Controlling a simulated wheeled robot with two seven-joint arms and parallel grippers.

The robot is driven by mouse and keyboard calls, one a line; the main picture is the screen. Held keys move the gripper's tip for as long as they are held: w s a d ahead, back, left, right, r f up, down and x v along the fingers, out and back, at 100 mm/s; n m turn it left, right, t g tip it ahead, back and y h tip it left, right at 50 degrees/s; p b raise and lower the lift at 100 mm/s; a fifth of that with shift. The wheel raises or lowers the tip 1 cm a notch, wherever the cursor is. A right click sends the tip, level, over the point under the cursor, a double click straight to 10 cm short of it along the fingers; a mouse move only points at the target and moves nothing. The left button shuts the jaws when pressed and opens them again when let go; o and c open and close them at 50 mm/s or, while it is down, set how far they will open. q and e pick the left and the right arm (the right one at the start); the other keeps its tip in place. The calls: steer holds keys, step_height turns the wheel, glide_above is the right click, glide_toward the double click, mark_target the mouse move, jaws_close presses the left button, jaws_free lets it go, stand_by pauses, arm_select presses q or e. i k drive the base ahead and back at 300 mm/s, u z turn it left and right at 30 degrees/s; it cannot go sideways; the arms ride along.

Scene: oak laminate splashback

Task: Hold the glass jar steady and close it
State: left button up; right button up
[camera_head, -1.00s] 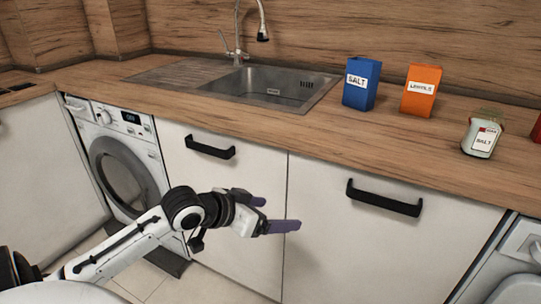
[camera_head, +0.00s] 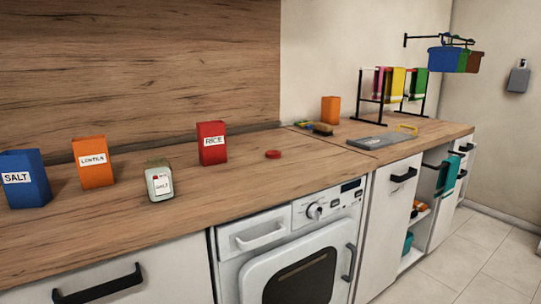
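The glass jar (camera_head: 159,183) stands upright on the wooden counter, in front of the gap between an orange box and a red box. It has a white label, and pale contents show through the glass. Its top appears open, with no lid on it. A small round red lid (camera_head: 273,155) lies flat on the counter to the right of the jar, apart from it. Neither of my grippers shows in the current view.
A blue salt box (camera_head: 25,180), an orange lentils box (camera_head: 93,163) and a red rice box (camera_head: 212,144) stand behind or beside the jar. A washing machine (camera_head: 300,256) is below the counter. The counter around the lid is clear. A towel rack (camera_head: 392,92) stands further right.

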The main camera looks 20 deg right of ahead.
mark_target(157, 171)
steer(key=u, duration=3.3)
steer(key=k, duration=2.3)
steer(key=z, duration=1.9)
